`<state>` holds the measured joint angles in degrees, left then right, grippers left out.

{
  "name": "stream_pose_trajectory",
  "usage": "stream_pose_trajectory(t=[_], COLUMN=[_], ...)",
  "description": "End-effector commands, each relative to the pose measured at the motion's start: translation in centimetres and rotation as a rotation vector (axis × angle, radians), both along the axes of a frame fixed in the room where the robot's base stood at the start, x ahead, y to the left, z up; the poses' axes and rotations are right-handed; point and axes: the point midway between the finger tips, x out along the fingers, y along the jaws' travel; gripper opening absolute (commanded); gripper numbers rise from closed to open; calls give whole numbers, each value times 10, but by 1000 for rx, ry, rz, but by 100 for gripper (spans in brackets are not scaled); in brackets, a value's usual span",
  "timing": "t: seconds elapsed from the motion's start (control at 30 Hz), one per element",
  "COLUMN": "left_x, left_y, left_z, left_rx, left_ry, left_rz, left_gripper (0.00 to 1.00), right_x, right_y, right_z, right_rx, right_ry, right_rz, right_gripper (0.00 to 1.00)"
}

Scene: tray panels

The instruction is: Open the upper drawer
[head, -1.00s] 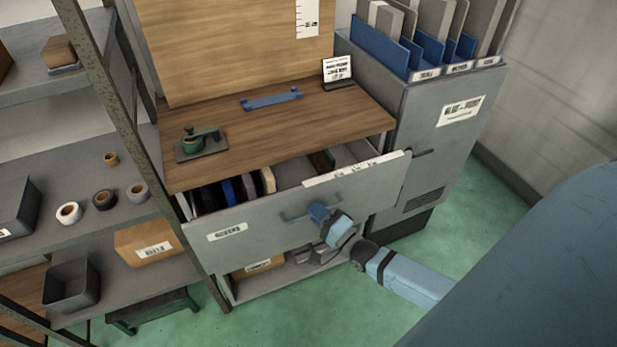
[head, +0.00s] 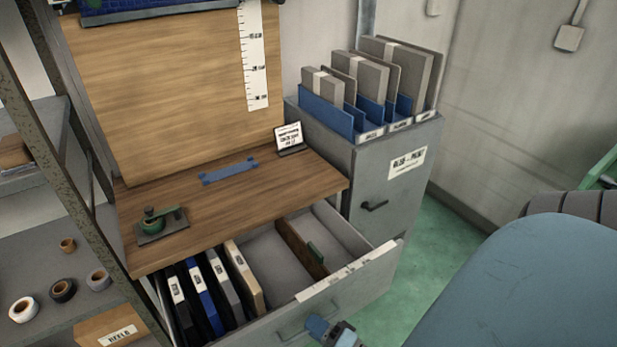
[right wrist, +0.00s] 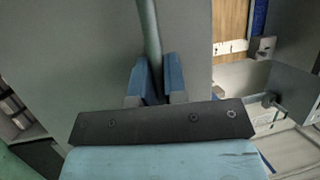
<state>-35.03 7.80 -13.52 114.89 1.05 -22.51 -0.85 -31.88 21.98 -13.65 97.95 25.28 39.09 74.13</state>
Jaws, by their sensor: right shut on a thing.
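The upper drawer (head: 358,286) under the wooden worktop stands well pulled out, its inside in view from above. Upright binders fill its left part; a brown divider (head: 300,248) stands to the right of them. My right gripper (head: 317,326) is at the drawer's front, at the bar handle (head: 291,324), near the bottom edge of the head view. In the right wrist view the two blue fingers of my right gripper (right wrist: 155,82) are shut on the handle (right wrist: 149,35), one on each side of the bar. My left gripper is in neither view.
The worktop (head: 215,205) carries a green tape tool (head: 160,222), a blue bar and a small sign. A grey cabinet (head: 385,195) with blue file holders stands to the right. A shelf rack with tape rolls (head: 62,290) is at the left. Green floor shows at the right.

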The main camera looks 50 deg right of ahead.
Motion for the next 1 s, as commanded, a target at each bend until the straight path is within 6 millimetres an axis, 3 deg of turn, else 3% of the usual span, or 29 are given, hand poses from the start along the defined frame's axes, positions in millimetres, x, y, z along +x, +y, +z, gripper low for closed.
stream_pose_trajectory(t=[0.5,0.53,0.57,1.0], left_x=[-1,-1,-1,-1], left_y=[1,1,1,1], left_z=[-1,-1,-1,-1], left_rx=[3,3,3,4], left_ry=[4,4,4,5], left_rz=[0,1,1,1], left_gripper=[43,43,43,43], right_x=[-5,-5,-5,-4], right_y=[1,1,1,2], right_z=[0,0,0,-1], right_rx=[-1,-1,-1,0], right_ry=[-1,0,0,0], right_rz=[0,0,0,0], right_gripper=[0,17,22,22])
